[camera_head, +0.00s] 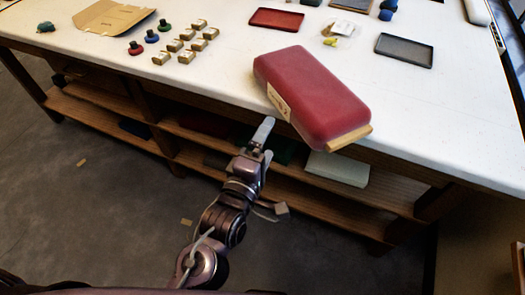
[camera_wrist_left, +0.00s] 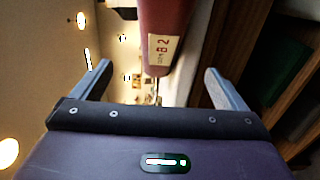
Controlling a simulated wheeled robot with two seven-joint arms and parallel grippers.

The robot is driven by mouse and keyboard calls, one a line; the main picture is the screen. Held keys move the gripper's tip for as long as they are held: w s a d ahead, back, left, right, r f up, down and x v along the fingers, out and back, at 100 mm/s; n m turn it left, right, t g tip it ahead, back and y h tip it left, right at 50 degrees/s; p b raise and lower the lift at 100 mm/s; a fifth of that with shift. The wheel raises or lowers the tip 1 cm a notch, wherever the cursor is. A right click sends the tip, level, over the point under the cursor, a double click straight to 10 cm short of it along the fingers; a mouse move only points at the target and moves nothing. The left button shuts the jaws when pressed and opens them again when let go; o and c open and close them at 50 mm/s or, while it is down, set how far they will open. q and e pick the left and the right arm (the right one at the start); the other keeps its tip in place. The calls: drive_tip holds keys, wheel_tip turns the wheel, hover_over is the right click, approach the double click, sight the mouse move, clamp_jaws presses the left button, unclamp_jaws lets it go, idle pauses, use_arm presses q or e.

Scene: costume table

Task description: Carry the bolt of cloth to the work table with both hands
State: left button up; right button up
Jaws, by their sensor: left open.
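The red bolt of cloth (camera_head: 312,92) lies on the white work table (camera_head: 215,75), at its front edge, with one end sticking out over the edge. A tan board end (camera_head: 350,137) shows under it, and a pale label is on its left side. My left gripper (camera_head: 262,135) is open, just in front of the table edge, below and left of the bolt, and apart from it. In the left wrist view the bolt (camera_wrist_left: 165,25) with its label appears beyond and between the open fingers (camera_wrist_left: 155,82). My right gripper is not in view.
Small boxes (camera_head: 185,40), spools (camera_head: 152,36) and a brown paper pattern (camera_head: 112,16) lie at the left. A red tray (camera_head: 277,19) and a dark tray (camera_head: 404,50) lie behind the bolt. Shelves with folded cloth (camera_head: 338,169) are under the tabletop.

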use_arm(q)
drive_tip(key=shift+v, duration=0.9)
